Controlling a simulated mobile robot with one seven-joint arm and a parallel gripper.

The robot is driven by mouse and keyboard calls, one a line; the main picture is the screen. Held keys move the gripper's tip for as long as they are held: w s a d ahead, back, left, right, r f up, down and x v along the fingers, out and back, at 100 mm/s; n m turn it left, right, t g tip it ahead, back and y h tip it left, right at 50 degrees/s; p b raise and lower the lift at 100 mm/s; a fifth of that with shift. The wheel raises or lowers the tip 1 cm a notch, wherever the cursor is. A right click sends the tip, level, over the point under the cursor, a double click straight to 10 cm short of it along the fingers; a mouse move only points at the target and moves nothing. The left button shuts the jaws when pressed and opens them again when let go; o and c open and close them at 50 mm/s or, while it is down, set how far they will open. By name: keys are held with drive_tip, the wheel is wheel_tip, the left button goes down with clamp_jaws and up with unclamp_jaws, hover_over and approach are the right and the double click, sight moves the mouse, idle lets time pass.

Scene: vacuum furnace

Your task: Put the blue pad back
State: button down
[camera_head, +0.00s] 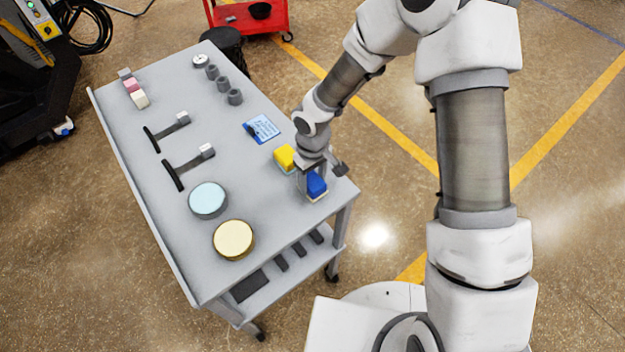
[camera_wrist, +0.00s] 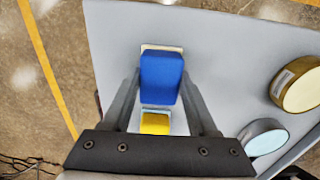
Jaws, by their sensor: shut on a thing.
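The blue pad (camera_head: 316,184) is at the right edge of the grey cart top (camera_head: 190,250), over a cream base (camera_head: 318,198). In the wrist view the blue pad (camera_wrist: 161,77) is between the two fingers of my gripper (camera_wrist: 160,84), which is shut on it. The cream base (camera_wrist: 162,47) shows along the pad's far edge there. I cannot tell whether the pad rests fully on this base. My gripper (camera_head: 312,180) partly hides the pad in the head view.
A yellow pad (camera_head: 285,156) on a pale base stands close to my gripper. A blue card (camera_head: 262,128), a pale blue disc (camera_head: 208,199) and a cream disc (camera_head: 234,239) lie on the cart. Two dark T-shaped tools and several grey cylinders are farther away.

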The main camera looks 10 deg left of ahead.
sight(313, 181)
drive_tip(key=shift+f, duration=0.35)
drive_tip(key=shift+c, duration=0.9)
unclamp_jaws()
drive_tip(key=shift+r, duration=0.1)
wheel_tip(313, 181, up, 12)
drive_tip(key=shift+p, duration=0.3)
